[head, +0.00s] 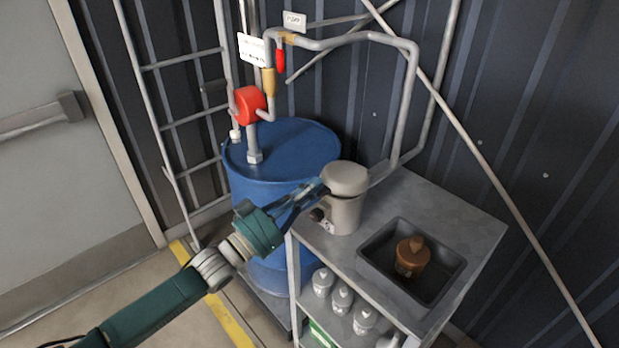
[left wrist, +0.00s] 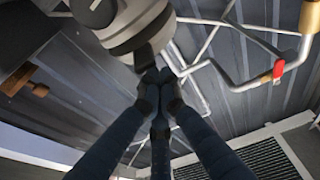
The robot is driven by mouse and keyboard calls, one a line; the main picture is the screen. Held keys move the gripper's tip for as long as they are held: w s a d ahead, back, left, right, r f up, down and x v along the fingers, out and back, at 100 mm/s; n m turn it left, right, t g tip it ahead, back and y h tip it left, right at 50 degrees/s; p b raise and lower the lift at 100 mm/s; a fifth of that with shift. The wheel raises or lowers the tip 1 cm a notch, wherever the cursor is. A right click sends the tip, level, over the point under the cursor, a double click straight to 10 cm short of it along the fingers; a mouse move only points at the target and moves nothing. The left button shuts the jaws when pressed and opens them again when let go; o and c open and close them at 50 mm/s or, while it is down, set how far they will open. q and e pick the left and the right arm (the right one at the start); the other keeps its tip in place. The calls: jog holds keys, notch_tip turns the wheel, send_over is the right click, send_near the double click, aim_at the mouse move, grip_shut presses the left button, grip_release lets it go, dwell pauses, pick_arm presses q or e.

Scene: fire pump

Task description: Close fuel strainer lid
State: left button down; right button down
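The fuel strainer (head: 343,215) is a beige canister standing on the left part of the grey metal cart top. Its round lid (head: 346,177) lies over the canister's mouth and looks nearly level; whether it is fully seated I cannot tell. In the left wrist view the lid (left wrist: 138,33) shows at the top with a dark tab on its rim. My left gripper (head: 321,188) reaches in from the left at lid height. In the left wrist view its fingers (left wrist: 157,76) converge at the tab and appear closed on its end. My right gripper is out of view.
A black tray (head: 450,285) on the cart (head: 480,222) holds a brown filter piece (head: 412,255). A blue drum (head: 285,150) stands behind my gripper, with pipes and a red valve (head: 250,104) above. White bottles (head: 342,297) stand on the lower shelf. A ladder (head: 182,120) leans at left.

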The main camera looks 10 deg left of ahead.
pick_arm(q)
jog(key=shift+f, duration=0.15)
notch_tip(320, 180, down, 2)
jog(key=shift+s+a+f+b, duration=0.15)
jog(key=shift+f+b, duration=0.1)
jog(key=shift+b, duration=0.6)
